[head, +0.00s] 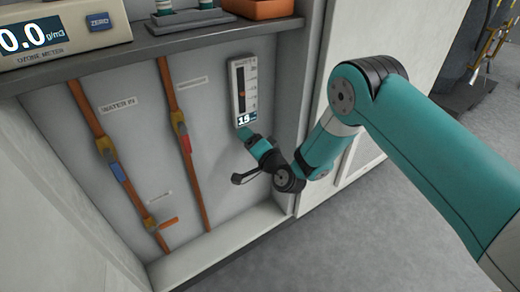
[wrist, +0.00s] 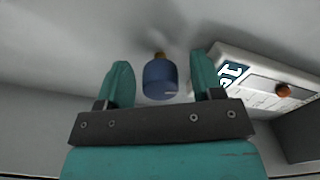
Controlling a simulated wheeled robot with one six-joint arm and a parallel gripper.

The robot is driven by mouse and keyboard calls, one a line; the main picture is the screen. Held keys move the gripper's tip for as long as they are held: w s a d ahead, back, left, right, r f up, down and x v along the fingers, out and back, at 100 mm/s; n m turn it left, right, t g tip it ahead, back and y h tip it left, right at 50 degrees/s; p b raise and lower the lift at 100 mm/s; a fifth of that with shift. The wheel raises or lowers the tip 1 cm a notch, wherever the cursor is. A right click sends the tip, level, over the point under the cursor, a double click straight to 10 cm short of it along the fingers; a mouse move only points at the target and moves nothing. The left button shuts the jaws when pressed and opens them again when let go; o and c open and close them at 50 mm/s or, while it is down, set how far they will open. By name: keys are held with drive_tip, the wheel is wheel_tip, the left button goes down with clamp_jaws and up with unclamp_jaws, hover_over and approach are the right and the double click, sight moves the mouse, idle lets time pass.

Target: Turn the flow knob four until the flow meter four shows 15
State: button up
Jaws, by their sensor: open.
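The flow meter (head: 235,88) is a tall pale panel on the back wall of the cabinet, with a dark scale and an orange marker. Its small display (head: 244,119) starts with 1; the second digit is small and looks like 5 or 9. In the wrist view the meter (wrist: 262,92) is at the right, its display partly cut off. The flow knob (wrist: 160,80) is a blue cylinder with an orange-brown end, between my spread fingers, with a gap on each side. My gripper (head: 246,134) is open just below the meter in the head view, where it hides the knob.
Orange pipes with valves (head: 107,148) run down the back wall to the left. A shelf (head: 160,42) above carries an ozone meter (head: 60,32) reading 0.0 and an orange tray (head: 260,9). A white cabinet side (head: 345,45) stands at the right. Grey floor is open in front.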

drive_tip(key=b+v, duration=1.7)
drive_tip(key=b, duration=0.7)
drive_tip(key=shift+b, duration=0.4)
drive_tip(key=shift+s+d, duration=0.15)
